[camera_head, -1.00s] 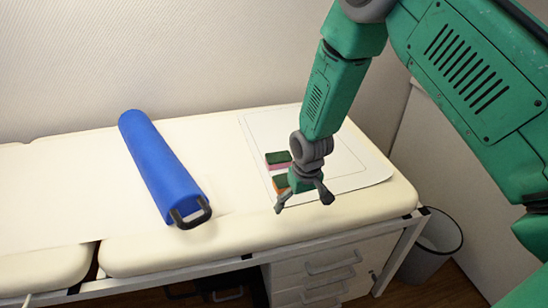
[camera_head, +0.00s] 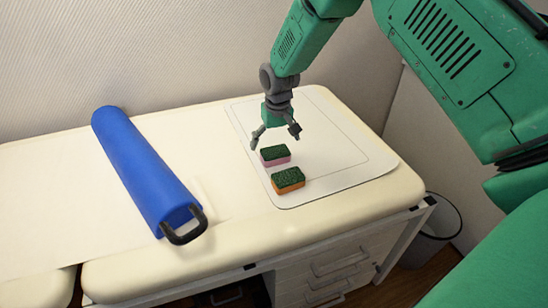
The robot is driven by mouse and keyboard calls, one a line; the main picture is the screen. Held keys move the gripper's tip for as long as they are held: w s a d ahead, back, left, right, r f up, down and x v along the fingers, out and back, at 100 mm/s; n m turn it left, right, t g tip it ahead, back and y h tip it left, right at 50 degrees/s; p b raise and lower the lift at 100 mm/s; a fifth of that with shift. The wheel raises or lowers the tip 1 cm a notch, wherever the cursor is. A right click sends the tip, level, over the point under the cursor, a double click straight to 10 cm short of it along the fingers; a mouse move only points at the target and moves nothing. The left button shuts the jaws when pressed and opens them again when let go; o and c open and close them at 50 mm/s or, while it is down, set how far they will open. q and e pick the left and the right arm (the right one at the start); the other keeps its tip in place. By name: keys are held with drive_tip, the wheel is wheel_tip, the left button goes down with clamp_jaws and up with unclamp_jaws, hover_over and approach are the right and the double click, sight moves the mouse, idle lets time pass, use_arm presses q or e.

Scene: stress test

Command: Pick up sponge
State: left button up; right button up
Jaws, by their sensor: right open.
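Two sponges with dark green tops lie on a white mat (camera_head: 350,175) on the padded table. The pink sponge (camera_head: 276,159) is farther back, and the orange sponge (camera_head: 288,186) is nearer the front edge. My right gripper (camera_head: 274,142) points down just behind and above the pink sponge. Its fingers are spread open with nothing between them. The left fingertip is close to the pink sponge's back left corner; I cannot tell if it touches. My left gripper is out of view.
A long blue bolster (camera_head: 145,170) with a black handle lies on the cream table (camera_head: 215,240) left of the mat. Drawers (camera_head: 325,265) stand under the table and a waste bin (camera_head: 437,220) stands at the right. The mat's right part is clear.

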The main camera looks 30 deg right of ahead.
sight(275, 151)
drive_tip(key=f, duration=0.4)
drive_tip(key=w+f+b, duration=0.1)
drive_tip(key=shift+d+f, duration=0.3)
drive_tip(key=shift+f, duration=0.1)
drive_tip(key=c, duration=0.8)
drive_tip(key=shift+c, duration=0.2)
drive_tip(key=shift+r, duration=0.1)
wheel_tip(275, 151, up, 10)
drive_tip(key=shift+f+p, duration=0.1)
drive_tip(key=shift+p, duration=0.65)
drive_tip(key=c, duration=0.3)
drive_tip(key=shift+s+a, duration=0.1)
